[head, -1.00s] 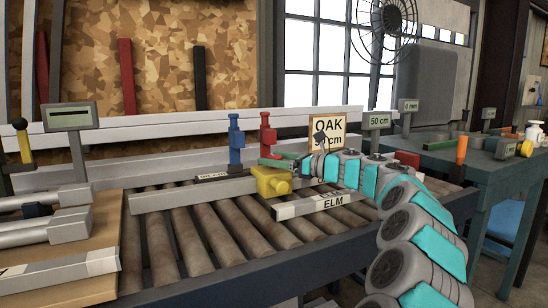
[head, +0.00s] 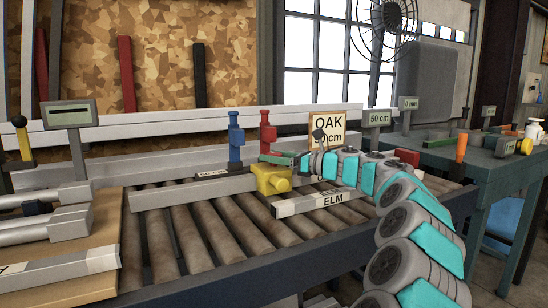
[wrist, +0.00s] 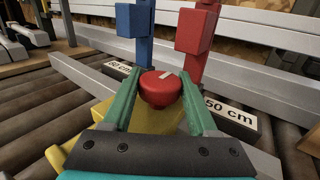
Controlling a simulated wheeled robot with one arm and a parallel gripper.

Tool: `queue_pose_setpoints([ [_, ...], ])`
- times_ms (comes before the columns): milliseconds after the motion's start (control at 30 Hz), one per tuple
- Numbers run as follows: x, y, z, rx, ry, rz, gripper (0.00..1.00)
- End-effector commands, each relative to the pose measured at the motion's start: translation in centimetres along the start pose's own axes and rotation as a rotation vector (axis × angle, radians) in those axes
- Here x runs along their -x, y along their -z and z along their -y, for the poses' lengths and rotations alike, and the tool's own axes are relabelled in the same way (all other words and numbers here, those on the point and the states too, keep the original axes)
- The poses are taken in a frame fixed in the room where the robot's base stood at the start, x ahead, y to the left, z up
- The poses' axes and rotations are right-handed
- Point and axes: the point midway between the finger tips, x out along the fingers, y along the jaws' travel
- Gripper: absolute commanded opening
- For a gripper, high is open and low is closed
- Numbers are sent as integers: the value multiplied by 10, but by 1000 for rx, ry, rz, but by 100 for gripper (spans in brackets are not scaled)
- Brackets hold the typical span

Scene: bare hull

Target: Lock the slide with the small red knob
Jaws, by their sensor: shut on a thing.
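The small red knob (wrist: 161,88) is a round cap with a pale mark on top, seen in the wrist view. It sits on a yellow block (wrist: 150,128). My gripper (wrist: 157,85) has green fingers closed on both sides of the knob. In the head view my gripper (head: 283,157) reaches in from the right over the yellow slide block (head: 272,181), hiding the knob. The block sits by a grey metal rail (head: 190,190). Whether the knob is tight or loose cannot be told.
A blue post (head: 236,140) and a red post (head: 267,132) stand just behind the block. A bar labelled ELM (head: 322,202) lies on the rollers in front, and an OAK sign (head: 327,130) stands behind. The front rollers (head: 190,240) are clear.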

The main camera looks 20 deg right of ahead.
Motion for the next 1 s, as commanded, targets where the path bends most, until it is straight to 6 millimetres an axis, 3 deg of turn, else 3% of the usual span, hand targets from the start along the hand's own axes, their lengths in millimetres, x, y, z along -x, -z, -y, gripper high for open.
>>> queue_pose_setpoints([
  [100, 0, 0, 0, 0, 0, 0, 3],
  [700, 2, 12, 2, 5, 76, -2, 3],
  [1000, 1, 8, 0, 5, 153, -1, 3],
])
